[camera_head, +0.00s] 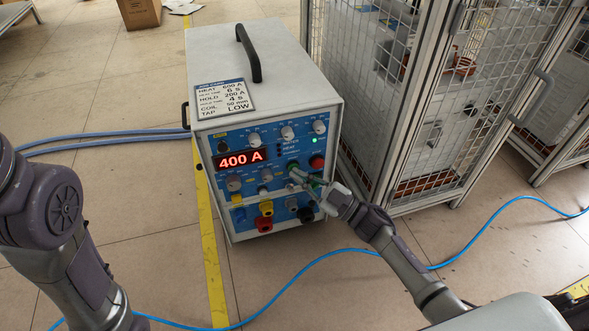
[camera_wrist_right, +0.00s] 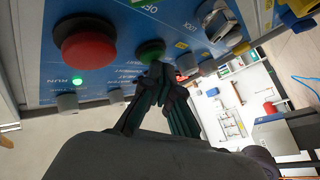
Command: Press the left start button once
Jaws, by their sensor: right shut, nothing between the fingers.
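The heater's blue front panel (camera_head: 229,168) carries a green button (camera_head: 293,168) left of a red mushroom button (camera_head: 317,161). In the right wrist view the panel is turned over, with the green button (camera_wrist_right: 150,50) to the right of the large red button (camera_wrist_right: 85,42). My right gripper (camera_head: 300,177) is shut and empty in front of the panel. In the wrist view its dark fingertips (camera_wrist_right: 160,72) are at the green button's edge and partly cover it. I cannot tell whether they touch it. My left gripper is out of view; only my left arm shows.
The red display (camera_head: 240,159) reads 400 A. Knobs and sockets crowd the panel near my fingers, and a small green lamp (camera_wrist_right: 77,81) glows. A mesh cage (camera_head: 385,100) stands close on the right. A blue hose (camera_head: 330,254) crosses the floor in front.

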